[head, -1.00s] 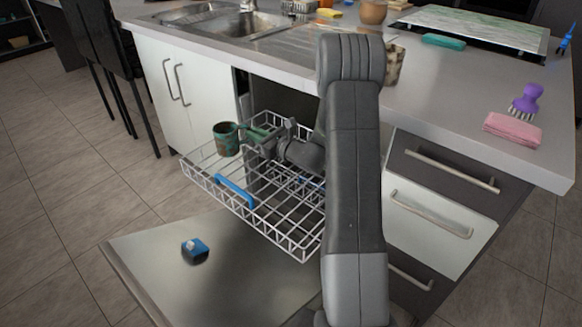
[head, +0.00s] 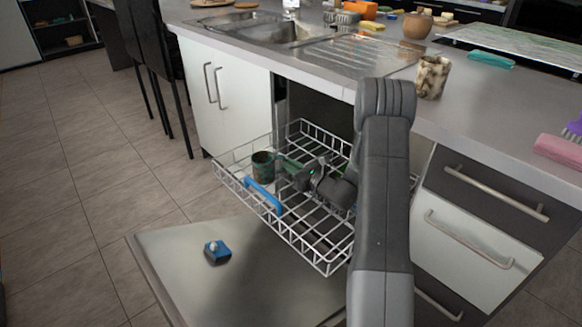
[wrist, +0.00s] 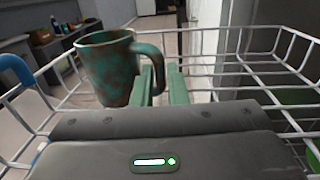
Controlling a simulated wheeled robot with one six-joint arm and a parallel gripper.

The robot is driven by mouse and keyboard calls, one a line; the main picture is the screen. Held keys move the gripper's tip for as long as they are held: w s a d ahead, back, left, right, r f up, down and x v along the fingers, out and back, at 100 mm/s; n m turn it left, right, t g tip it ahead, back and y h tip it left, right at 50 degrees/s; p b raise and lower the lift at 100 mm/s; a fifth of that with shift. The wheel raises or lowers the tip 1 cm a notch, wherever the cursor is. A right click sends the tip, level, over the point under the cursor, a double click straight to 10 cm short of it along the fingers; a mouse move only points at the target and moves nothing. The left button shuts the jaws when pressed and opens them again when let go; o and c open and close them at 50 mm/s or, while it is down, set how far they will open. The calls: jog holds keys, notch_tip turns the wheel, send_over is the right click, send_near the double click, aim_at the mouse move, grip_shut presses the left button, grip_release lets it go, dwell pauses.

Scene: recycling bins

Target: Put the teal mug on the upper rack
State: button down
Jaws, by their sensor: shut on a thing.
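The teal mug (head: 263,164), mottled with brown, is upright at the left part of the upper rack (head: 318,262), a pulled-out white wire basket. My gripper (head: 283,164) reaches in from the right and is shut on the mug's handle. In the wrist view the mug (wrist: 108,68) is at the left, with its handle between the green fingers (wrist: 160,85) of my gripper. The rack's wires surround it there. The mug's base is low within the rack in the head view; I cannot tell whether it touches the wires.
A blue handle (head: 262,195) is on the rack's front left side. The open dishwasher door (head: 190,275) lies below, with a blue block (head: 217,251) on it. The counter (head: 470,105) behind holds a mottled cup (head: 432,77) and a sink (head: 250,30).

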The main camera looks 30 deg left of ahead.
jog(key=shift+f, duration=0.2)
jog(key=c, duration=1.4)
grip_release()
jog(key=shift+c, duration=0.2)
jog(key=shift+r, duration=0.1)
jog(key=shift+r, duration=0.2)
jog(key=p+v, duration=0.1)
jog(key=v, duration=0.6)
jog(key=shift+d+f, duration=0.1)
jog(key=shift+d, duration=0.2)
